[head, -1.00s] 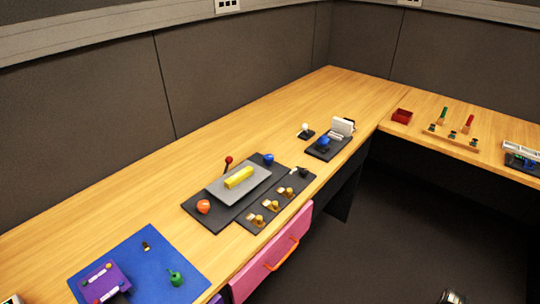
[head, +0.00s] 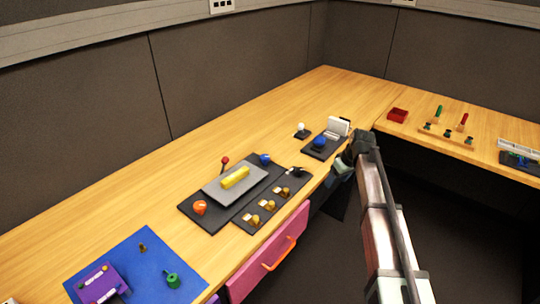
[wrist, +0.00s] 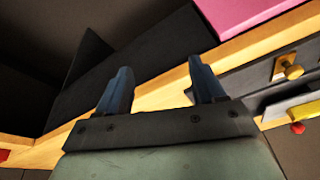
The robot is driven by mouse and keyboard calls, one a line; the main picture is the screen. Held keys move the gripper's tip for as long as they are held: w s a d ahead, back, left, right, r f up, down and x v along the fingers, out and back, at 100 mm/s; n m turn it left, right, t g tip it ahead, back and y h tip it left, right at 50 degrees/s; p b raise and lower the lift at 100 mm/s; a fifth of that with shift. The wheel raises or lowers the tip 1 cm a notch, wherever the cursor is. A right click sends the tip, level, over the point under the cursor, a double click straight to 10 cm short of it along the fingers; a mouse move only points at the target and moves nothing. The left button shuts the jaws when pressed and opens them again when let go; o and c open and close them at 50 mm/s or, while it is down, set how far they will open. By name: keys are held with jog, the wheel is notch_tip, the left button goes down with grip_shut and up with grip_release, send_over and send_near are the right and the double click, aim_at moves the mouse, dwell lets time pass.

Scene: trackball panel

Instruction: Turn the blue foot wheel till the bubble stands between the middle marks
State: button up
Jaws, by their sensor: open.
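The levelling plate (head: 211,194) is grey and sits on a dark base. A yellow vial (head: 235,177) lies on it; its bubble and marks are too small to make out. The blue foot wheel (head: 265,159) is at the plate's far right corner, and an orange wheel (head: 200,207) is at its near left corner. My gripper (head: 342,172) is at the desk's front edge, to the right of the plate and apart from it. In the wrist view my gripper (wrist: 161,68) is open and empty, with the desk edge beyond its fingers. The blue wheel does not show there.
A panel with a blue ball (head: 319,141) stands near my gripper. Gold knobs (head: 283,191) and a black-handled part (head: 297,171) lie in front of the plate. A red-knobbed lever (head: 225,160) stands behind it. A pink drawer (head: 255,262) is below. The desk behind is clear.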

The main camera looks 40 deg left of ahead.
jog(key=s+a+r+n, duration=0.1)
jog(key=a+r, duration=0.2)
jog(key=a, duration=0.3)
jog(key=a+r+n, duration=0.2)
jog(key=a+r, duration=0.2)
jog(key=a, duration=0.2)
jog(key=n+g+y, duration=0.1)
jog(key=n, duration=0.2)
send_near(265, 156)
jog(key=x, duration=0.8)
jog(key=shift+f, duration=0.35)
jog(key=c, duration=1)
